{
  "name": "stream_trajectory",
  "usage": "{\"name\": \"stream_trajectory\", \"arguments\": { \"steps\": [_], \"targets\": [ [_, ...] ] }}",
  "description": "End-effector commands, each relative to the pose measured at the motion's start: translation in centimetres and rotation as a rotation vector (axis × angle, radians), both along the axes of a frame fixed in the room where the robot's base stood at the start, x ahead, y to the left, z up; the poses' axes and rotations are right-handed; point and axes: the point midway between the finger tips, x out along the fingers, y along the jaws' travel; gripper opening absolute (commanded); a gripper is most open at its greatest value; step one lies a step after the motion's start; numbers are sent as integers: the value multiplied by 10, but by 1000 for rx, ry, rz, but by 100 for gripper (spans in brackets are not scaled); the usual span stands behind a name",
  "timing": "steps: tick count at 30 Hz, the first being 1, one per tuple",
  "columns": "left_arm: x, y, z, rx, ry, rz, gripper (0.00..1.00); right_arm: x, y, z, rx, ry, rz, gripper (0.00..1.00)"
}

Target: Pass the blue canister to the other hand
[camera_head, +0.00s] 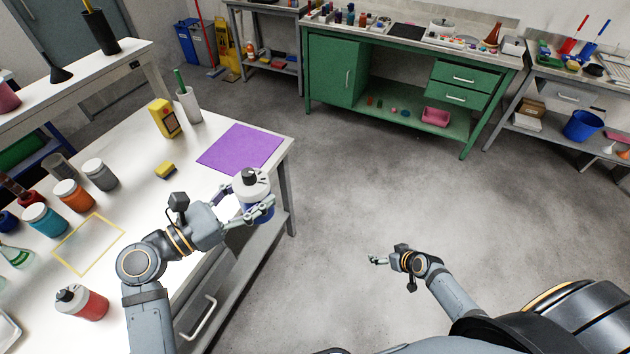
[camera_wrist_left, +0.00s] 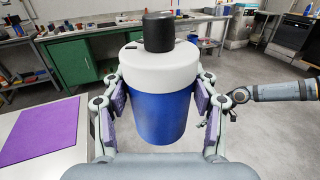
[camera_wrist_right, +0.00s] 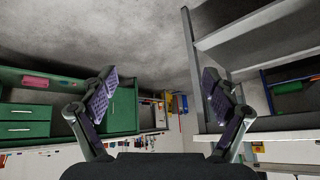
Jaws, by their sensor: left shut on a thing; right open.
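The blue canister (camera_wrist_left: 160,112) has a white top and a black cap. It is upright between the fingers of my left gripper (camera_wrist_left: 158,108), which is shut on it. In the head view the canister (camera_head: 259,212) is held up near the white table's right edge, beside the purple mat (camera_head: 240,147); the fingers hide part of its blue body. My right gripper (camera_head: 377,260) is empty over the bare floor, to the right of and apart from the canister. In the right wrist view its fingers (camera_wrist_right: 160,98) are spread open with nothing between them.
The white table (camera_head: 137,207) on the left holds several jars, a yellow sponge (camera_head: 165,169), a yellow box (camera_head: 164,118) and a red bottle (camera_head: 82,302). A green cabinet (camera_head: 336,72) stands at the back. The floor between my grippers is clear.

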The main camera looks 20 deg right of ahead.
Motion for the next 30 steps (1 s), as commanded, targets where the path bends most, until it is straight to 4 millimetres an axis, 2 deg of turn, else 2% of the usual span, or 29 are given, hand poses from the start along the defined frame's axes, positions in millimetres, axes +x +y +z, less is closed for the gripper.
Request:
{"name": "stream_trajectory", "arguments": {
  "steps": [1,3,5,6,8,9,12,17,18,21,25,30],
  "targets": [
    [0,0,0,-1,0,0,24,22,5,29,24,-55,38,88],
    [0,0,0,-1,0,0,24,47,18,69,64,-128,98,88],
    [0,0,0,-1,0,0,24,65,32,104,98,-191,157,88],
    [0,0,0,-1,0,0,24,75,42,128,120,-232,200,88],
    [0,0,0,-1,0,0,24,86,60,165,155,-293,268,88],
    [0,0,0,-1,0,0,24,91,73,190,178,-334,317,88],
    [0,0,0,-1,0,0,24,95,107,250,236,-432,446,88],
    [0,0,0,-1,0,0,24,78,166,343,330,-578,673,88],
    [0,0,0,-1,0,0,24,70,180,364,354,-611,729,88],
    [0,0,0,-1,0,0,24,45,209,408,408,-681,858,88],
    [0,0,0,-1,0,0,24,16,235,447,464,-744,980,88],
    [0,0,0,-1,0,0,24,-4,249,469,502,-780,1051,88]
  ]
}}
